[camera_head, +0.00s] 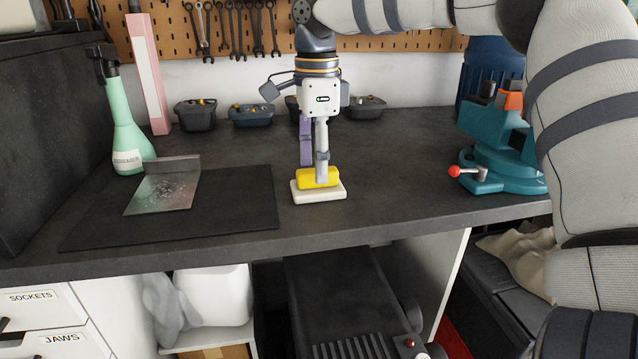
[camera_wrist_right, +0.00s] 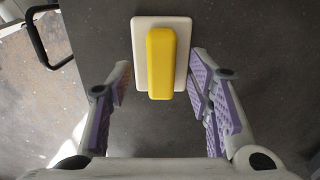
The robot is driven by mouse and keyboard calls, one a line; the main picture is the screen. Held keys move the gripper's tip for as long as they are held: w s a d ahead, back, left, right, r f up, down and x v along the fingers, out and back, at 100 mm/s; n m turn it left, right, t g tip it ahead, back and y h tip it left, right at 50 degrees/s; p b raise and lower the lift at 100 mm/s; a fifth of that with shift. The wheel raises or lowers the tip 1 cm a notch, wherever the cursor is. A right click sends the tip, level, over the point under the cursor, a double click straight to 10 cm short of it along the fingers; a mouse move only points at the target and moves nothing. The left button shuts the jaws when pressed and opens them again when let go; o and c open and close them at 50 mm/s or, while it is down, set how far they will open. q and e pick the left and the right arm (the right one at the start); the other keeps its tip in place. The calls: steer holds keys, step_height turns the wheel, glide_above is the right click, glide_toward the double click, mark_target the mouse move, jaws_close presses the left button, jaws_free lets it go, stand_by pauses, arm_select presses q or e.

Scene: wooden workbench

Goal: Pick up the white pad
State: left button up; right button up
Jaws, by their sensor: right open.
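The white pad (camera_head: 332,194) lies flat near the bench's front edge, with a yellow block-like grip (camera_head: 308,179) on top. In the right wrist view, the pad (camera_wrist_right: 139,50) is at the upper middle and its yellow grip (camera_wrist_right: 160,65) runs lengthwise. My right gripper (camera_head: 314,170) points down at the pad, open and empty. In the wrist view its purple-padded fingers stand on either side of the pad, the right one close to its edge. One finger hides part of the yellow grip in the head view. My left gripper is not in view.
A dark mat (camera_head: 240,205) with a scuffed metal plate (camera_head: 165,192) lies left of the pad. A green spray bottle (camera_head: 130,145) stands behind the plate. A teal vise (camera_head: 500,160) stands at the right. Small bins (camera_head: 250,116) line the back wall. The bench between pad and vise is clear.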

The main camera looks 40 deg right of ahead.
step_height(320, 180, down, 2)
steer(key=shift+f, duration=0.15)
jaws_close()
